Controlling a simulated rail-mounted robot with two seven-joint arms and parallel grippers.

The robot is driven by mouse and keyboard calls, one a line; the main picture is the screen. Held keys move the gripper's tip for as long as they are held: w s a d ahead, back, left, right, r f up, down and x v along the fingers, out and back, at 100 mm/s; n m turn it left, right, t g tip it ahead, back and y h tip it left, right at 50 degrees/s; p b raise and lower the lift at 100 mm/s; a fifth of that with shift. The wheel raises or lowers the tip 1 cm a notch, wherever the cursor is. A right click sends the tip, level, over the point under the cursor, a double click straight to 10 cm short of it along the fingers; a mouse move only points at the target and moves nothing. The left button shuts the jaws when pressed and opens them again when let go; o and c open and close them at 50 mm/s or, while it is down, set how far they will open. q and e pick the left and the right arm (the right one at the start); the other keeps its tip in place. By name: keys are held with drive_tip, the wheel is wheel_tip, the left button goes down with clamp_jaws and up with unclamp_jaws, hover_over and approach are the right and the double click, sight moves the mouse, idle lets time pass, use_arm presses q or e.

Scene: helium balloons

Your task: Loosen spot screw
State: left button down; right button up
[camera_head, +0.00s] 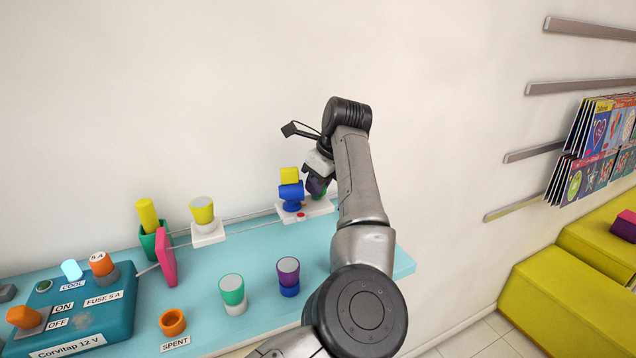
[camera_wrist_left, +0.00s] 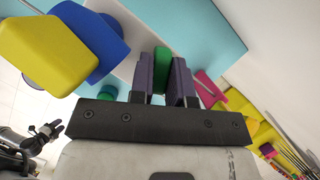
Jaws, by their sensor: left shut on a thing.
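A spot lamp with a yellow head (camera_head: 289,175) and a blue body (camera_head: 291,191) stands on a white base (camera_head: 291,214) at the back of the turquoise shelf. A grey and black arm end at the lower left is too small to read.
The turquoise shelf (camera_head: 385,262) holds a teal fuse box (camera_head: 105,318), an orange ring (camera_head: 173,322), green and purple cups (camera_head: 232,289), and a yellow lamp (camera_head: 202,210). A pink plate (camera_head: 166,257) stands at left. Yellow seats (camera_head: 560,290) are at right.

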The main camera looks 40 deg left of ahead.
use_arm(q)
drive_tip(key=shift+r+n+p, duration=0.2)
drive_tip(key=shift+n+p, duration=0.1)
drive_tip(key=shift+p, duration=0.2)
drive_tip(key=n+g+p, duration=0.1)
drive_tip(key=n+p, duration=0.3)
drive_tip(key=shift+w+r+g+h+p, duration=0.1)
drive_tip(key=shift+g+h+p, duration=0.2)
drive_tip(key=shift+g+p, duration=0.1)
drive_tip(key=n+g+p, duration=0.1)
drive_tip(key=n+p, duration=0.1)
drive_tip(key=n, duration=0.1)
drive_tip(key=shift+h, duration=0.3)
drive_tip(key=shift+a+f+n+g+h+p, duration=0.1)
drive_tip(key=shift+n+g+h+p, duration=0.1)
drive_tip(key=shift+n+p, duration=0.4)
drive_tip(key=shift+f+n+g+h+p, duration=0.1)
drive_tip(key=shift+n+h+p, duration=0.2)
drive_tip(key=shift+n, duration=0.5)
drive_tip(key=c, duration=1.4)
unclamp_jaws()
drive_tip(key=shift+f, duration=0.1)
drive_tip(key=shift+o, duration=0.2)
